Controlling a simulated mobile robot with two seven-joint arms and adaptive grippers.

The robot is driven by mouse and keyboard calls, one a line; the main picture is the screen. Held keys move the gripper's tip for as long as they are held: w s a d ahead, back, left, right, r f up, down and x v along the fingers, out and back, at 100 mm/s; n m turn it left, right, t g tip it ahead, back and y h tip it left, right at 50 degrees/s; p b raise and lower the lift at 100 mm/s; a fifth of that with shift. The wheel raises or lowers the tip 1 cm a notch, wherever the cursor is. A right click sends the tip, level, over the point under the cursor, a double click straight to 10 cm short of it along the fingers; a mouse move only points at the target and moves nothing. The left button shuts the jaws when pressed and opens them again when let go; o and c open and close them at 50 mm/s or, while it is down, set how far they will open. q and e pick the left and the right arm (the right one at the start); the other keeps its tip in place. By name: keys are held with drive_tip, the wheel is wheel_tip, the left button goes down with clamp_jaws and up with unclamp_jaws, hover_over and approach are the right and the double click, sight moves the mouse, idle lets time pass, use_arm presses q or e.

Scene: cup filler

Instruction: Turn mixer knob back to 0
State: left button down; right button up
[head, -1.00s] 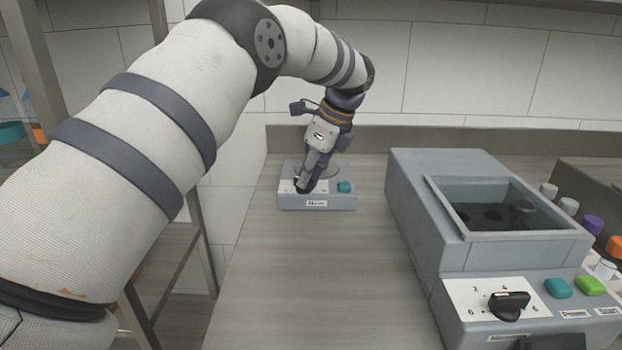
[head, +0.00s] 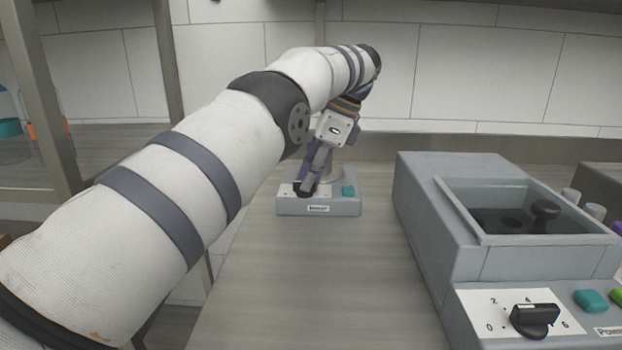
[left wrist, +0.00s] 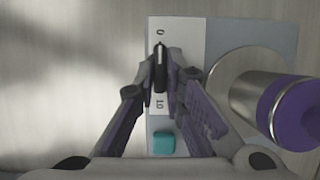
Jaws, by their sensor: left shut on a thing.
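The mixer (head: 335,207) is a small grey box at the far end of the counter, with a white dial plate and a teal button (head: 348,190). My left gripper (head: 305,188) points down over its dial. In the left wrist view the gripper (left wrist: 164,60) is shut on the black mixer knob (left wrist: 160,78). The knob lies in line with the 0 at the top and the 10 below, and its narrow end with a light mark points toward the 0. The fingers partly hide the knob and scale. My right gripper is not in view.
A metal cylinder with a purple end (left wrist: 298,112) stands on the mixer's round plate, close beside the fingers. A larger grey machine (head: 430,215) with its own black knob (head: 535,320) stands at the right. The counter (head: 320,280) between is clear.

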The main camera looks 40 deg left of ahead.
use_arm(q)
drive_tip(key=shift+f, duration=0.1)
drive_tip(key=c, duration=1.7)
unclamp_jaws()
